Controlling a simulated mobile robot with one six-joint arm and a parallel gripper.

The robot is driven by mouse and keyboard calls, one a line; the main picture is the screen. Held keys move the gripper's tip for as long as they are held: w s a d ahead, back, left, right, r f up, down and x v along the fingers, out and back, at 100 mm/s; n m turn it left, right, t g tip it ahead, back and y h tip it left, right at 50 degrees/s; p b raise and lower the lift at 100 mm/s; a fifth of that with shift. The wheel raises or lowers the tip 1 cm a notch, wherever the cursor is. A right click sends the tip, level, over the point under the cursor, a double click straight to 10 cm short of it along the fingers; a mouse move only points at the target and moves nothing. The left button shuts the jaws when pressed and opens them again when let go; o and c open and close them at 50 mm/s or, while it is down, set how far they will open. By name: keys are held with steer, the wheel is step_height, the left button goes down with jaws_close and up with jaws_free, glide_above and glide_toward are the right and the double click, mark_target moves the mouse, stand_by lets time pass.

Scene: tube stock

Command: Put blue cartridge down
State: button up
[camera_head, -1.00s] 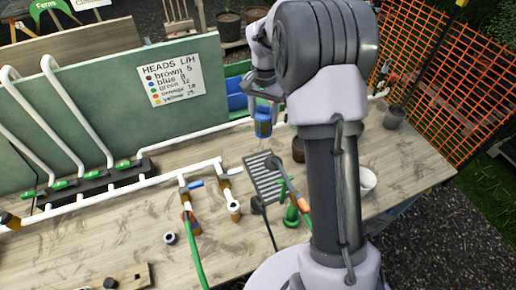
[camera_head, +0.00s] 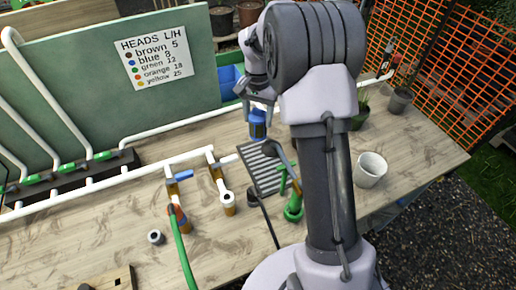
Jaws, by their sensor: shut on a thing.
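The blue cartridge (camera_head: 257,130) hangs upright below my gripper (camera_head: 257,105). My gripper is shut on its top. The cartridge has a blue body with a darker band near its lower part. It is over the back edge of the grey slatted rack (camera_head: 265,181), close to the white pipe; I cannot tell whether its bottom touches anything. My arm hides part of the bench to the right of it.
A green fitting (camera_head: 293,207) and a black hose stand by the rack. Valves with brown ends (camera_head: 226,198) are to the left. A white pot (camera_head: 371,170) is at the right. A sign board (camera_head: 159,61) stands behind the bench.

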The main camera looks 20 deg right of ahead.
mark_target(258, 135)
step_height(258, 135, down, 8)
steer(key=shift+f+b, duration=0.2)
steer(key=shift+b, duration=1.05)
steer(key=shift+r, duration=0.1)
steer(key=o, duration=1.4)
steer(key=shift+c, duration=0.2)
